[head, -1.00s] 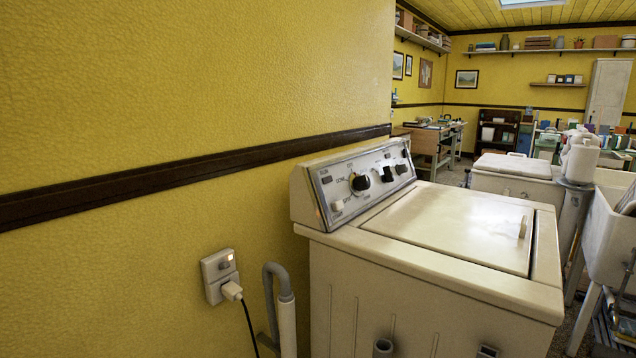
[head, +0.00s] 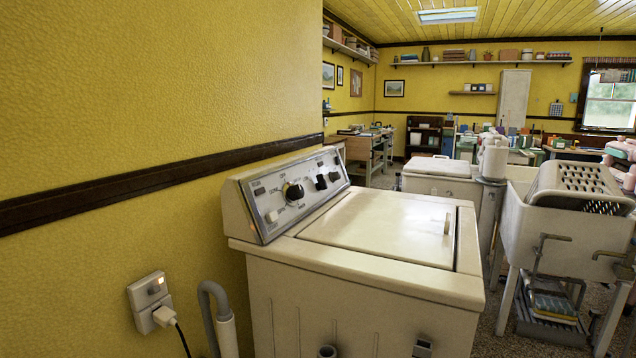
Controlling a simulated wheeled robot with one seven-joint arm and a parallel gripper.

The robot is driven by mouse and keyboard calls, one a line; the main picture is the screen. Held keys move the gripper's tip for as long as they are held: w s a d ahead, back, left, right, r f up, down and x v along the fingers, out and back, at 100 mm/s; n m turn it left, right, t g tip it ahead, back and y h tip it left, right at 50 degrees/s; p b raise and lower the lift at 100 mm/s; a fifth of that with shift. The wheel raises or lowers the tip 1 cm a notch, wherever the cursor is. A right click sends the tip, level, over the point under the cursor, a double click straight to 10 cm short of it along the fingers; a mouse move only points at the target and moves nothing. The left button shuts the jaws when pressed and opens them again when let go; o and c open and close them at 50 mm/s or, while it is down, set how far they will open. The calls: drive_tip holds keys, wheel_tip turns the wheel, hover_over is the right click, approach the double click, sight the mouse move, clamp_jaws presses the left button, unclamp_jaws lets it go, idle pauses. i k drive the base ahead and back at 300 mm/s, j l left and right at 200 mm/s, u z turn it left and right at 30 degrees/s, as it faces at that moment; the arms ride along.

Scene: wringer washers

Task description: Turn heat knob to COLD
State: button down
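A cream washing machine (head: 360,292) stands against the yellow wall with its flat lid (head: 385,228) shut. Its sloped control panel (head: 262,200) at the back carries several controls. A round black knob (head: 293,191) with a pale pointer sits left of the panel's middle, with small printed words around it. Two darker black knobs (head: 321,182) and (head: 334,177) sit farther along to the right. A white button (head: 272,216) is at the panel's lower left. The lettering is too small to tell which knob is for heat or its setting. My gripper is not in view.
A wall socket (head: 150,300) with a plug and a grey hose (head: 215,310) are left of the machine. A second washer (head: 440,180) stands behind it. A sink stand (head: 565,235) with a washboard is on the right. Speckled floor shows between the machine and the stand.

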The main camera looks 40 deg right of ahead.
sight(333, 176)
drive_tip(key=k+l, duration=0.1)
drive_tip(key=l, duration=0.4)
drive_tip(key=k+l, duration=0.1)
drive_tip(key=l, duration=0.4)
drive_tip(key=k+l, duration=0.1)
drive_tip(key=l, duration=0.4)
drive_tip(key=k+l+u, duration=0.1)
drive_tip(key=l, duration=0.4)
drive_tip(key=k+l, duration=0.1)
drive_tip(key=l, duration=0.4)
